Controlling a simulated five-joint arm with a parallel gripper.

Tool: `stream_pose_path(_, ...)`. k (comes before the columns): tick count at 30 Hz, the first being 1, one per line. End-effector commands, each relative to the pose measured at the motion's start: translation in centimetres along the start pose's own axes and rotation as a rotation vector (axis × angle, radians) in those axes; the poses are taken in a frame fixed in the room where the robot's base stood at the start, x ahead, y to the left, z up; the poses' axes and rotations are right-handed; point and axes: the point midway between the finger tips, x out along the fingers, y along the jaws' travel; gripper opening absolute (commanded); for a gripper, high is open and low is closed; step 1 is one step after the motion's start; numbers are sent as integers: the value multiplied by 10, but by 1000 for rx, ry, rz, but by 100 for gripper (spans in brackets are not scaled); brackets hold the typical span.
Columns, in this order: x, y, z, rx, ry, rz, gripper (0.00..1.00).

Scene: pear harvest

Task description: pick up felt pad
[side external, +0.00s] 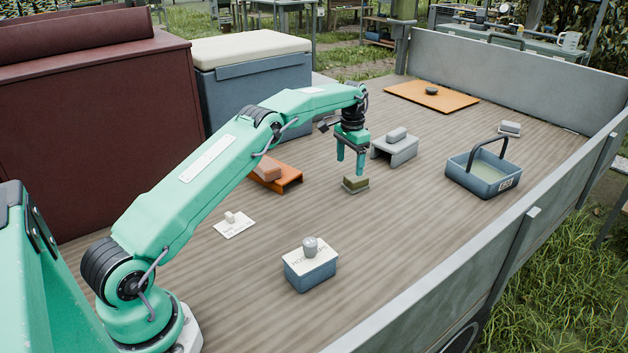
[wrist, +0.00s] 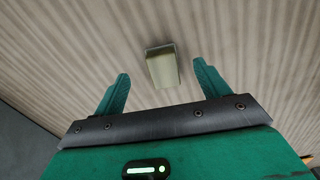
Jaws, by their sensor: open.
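An olive-green block that looks like the felt pad (side external: 355,182) lies on a thin grey base on the wooden deck. In the wrist view the block (wrist: 162,68) shows between my two fingers, a little beyond them. My gripper (side external: 350,167) points down with its jaws open, just above the block. The fingers appear apart from it, and nothing is held. One fingertip overlaps the block's top edge in the side view, so the exact gap is hard to judge.
A grey stand with a grey block (side external: 398,134) is close behind right. An orange stand (side external: 288,182) with a pinkish block is left. A blue basket (side external: 473,183) with a raised handle stands right. A blue box (side external: 311,272) is in front. Deck around the block is clear.

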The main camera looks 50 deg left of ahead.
Motion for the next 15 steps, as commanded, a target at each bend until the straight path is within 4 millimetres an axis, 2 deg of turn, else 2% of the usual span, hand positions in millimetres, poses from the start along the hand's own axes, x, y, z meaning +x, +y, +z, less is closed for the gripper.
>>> stream_pose_path(7, 20, 0, 0, 0, -2, 1, 75)
stream_pose_path(15, 24, 0, 0, 0, -2, 1, 75)
